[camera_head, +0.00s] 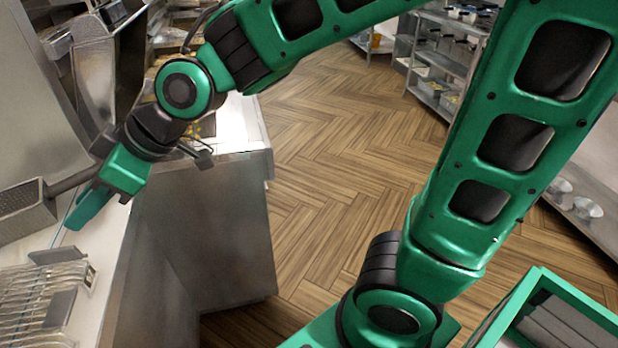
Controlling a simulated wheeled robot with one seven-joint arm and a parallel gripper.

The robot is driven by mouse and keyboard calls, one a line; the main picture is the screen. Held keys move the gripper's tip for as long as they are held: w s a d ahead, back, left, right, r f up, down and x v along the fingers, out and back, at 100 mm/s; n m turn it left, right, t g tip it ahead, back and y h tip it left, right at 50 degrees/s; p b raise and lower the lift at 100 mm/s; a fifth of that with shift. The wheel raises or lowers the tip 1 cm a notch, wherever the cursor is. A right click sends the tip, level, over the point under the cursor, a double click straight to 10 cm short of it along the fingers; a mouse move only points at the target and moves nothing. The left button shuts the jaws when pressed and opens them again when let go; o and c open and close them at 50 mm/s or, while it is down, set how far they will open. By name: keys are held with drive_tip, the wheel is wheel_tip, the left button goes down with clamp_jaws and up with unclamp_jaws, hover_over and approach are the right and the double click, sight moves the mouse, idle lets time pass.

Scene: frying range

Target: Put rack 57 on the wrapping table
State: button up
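A wire rack (40,295) with grey end plates and a small tag lies on the pale counter at the lower left. The tag is too small to read, so I cannot tell if this is rack 57. My gripper (96,212), with teal fingers, hangs above the counter edge, behind the rack and apart from it. I see nothing held in it, but the gap between its fingers does not show clearly. I cannot tell which surface is the wrapping table.
A mesh basket (24,212) with a dark handle is left of my gripper. A steel cabinet (205,235) stands beside the counter. Shelving with containers (440,75) is at the back right, and another shelf (575,215) at the right. The wooden floor (335,150) between is clear.

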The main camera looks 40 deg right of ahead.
drive_tip(key=d+f+m+h, duration=0.4)
drive_tip(key=d+m, duration=0.1)
drive_tip(key=d, duration=1)
drive_tip(key=d+f+m+h, duration=0.3)
drive_tip(key=d+m, duration=0.2)
drive_tip(key=d, duration=1)
drive_tip(key=s+d+f+m+g+h, duration=0.2)
drive_tip(key=s+d+m+g, duration=0.2)
drive_tip(key=s+d+m, duration=0.5)
drive_tip(key=s+d, duration=0.6)
drive_tip(key=s, duration=0.2)
drive_tip(key=shift+s+f, duration=0.15)
drive_tip(key=shift+s, duration=0.15)
drive_tip(key=shift+d, duration=0.1)
drive_tip(key=shift+w+f+h, duration=0.25)
drive_tip(key=shift+w+h, duration=0.05)
drive_tip(key=shift+w, duration=0.3)
